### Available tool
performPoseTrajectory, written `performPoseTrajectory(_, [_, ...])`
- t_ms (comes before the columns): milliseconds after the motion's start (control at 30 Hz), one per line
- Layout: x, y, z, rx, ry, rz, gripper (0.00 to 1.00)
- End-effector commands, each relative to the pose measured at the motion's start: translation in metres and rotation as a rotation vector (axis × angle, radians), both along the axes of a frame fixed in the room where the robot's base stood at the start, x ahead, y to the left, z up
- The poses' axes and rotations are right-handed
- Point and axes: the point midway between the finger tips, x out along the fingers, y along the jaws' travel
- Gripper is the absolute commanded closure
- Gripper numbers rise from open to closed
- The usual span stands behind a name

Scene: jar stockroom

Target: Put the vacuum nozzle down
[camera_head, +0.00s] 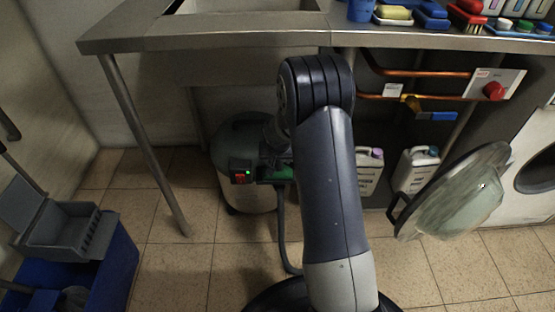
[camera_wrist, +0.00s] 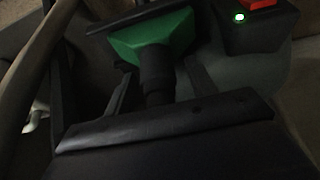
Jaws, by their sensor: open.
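The vacuum nozzle (camera_wrist: 160,45) has a green body, a black edge and a black neck. In the wrist view its neck stands between the two fingers of my open gripper (camera_wrist: 160,88). Whether a finger touches the neck I cannot tell. In the head view the green nozzle (camera_head: 275,172) is beside the vacuum cleaner (camera_head: 232,150), a drum with a dark top, a red switch and a lit green lamp. A dark hose (camera_head: 281,225) hangs down from there to the floor. My arm hides part of my gripper and of the nozzle; what bears the nozzle is unclear.
A steel sink table (camera_head: 240,32) stands over the vacuum, its leg (camera_head: 145,145) to the left. A blue bucket (camera_head: 110,270) with a grey wringer is at left. White jugs (camera_head: 414,168) and an open round glass door (camera_head: 455,190) are at right. Tiled floor is free left of the hose.

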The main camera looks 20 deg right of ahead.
Motion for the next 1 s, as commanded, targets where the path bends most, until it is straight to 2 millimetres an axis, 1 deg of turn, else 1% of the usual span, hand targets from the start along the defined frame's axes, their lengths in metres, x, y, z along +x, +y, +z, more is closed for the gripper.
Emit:
performPoseTrajectory(33, [-0.003, 0.001, 0.011, -0.001, -0.002, 0.0, 0.47])
performPoseTrajectory(300, [-0.024, 0.007, 0.067, 0.0, -0.004, 0.0, 0.47])
performPoseTrajectory(400, [-0.031, 0.009, 0.085, 0.0, -0.003, -0.001, 0.47])
performPoseTrajectory(500, [-0.037, 0.011, 0.098, 0.001, -0.002, -0.001, 0.47])
performPoseTrajectory(600, [-0.041, 0.012, 0.106, 0.0, -0.001, 0.0, 0.47])
performPoseTrajectory(700, [-0.043, 0.013, 0.109, 0.001, -0.001, 0.0, 0.47])
performPoseTrajectory(1000, [-0.043, 0.013, 0.109, 0.0, -0.001, 0.0, 0.47])
